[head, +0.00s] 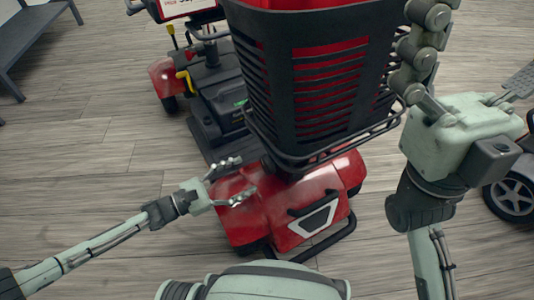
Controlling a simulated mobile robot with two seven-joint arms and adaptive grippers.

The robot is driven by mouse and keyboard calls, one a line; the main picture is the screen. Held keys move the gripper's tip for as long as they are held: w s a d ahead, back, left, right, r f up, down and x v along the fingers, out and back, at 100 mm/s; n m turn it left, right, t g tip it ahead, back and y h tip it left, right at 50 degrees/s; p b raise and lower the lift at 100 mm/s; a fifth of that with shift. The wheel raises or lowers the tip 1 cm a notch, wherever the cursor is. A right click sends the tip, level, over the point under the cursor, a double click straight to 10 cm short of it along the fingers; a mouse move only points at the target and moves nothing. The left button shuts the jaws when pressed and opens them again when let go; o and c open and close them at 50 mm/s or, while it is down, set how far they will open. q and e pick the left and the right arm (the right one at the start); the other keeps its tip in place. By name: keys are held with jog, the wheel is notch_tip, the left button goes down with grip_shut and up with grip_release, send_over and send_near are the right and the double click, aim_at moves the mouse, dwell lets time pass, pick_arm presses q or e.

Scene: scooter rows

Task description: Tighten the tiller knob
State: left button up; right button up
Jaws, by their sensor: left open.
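The red scooter stands in front of me, its red front cover (265,208) toward me and a black slatted basket (318,85) above it. The basket hides most of the tiller, and I cannot make out the tiller knob. My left gripper (238,179) is open and empty at the left side of the red cover, below the basket; whether it touches the cover is unclear. My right gripper (475,75) is raised close to the camera, right of the basket, its fingers spread and partly cut off by the frame edges.
A dark wheel (512,197) of another vehicle shows at the right edge. A dark bench (33,35) stands at the far left. The wooden floor (85,170) on the left is clear.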

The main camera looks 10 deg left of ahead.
aim_at(264, 168)
pick_arm(q)
jog(key=b+x, duration=0.1)
jog(key=x, duration=0.6)
jog(key=shift+d, duration=0.3)
jog(key=c, duration=1.2)
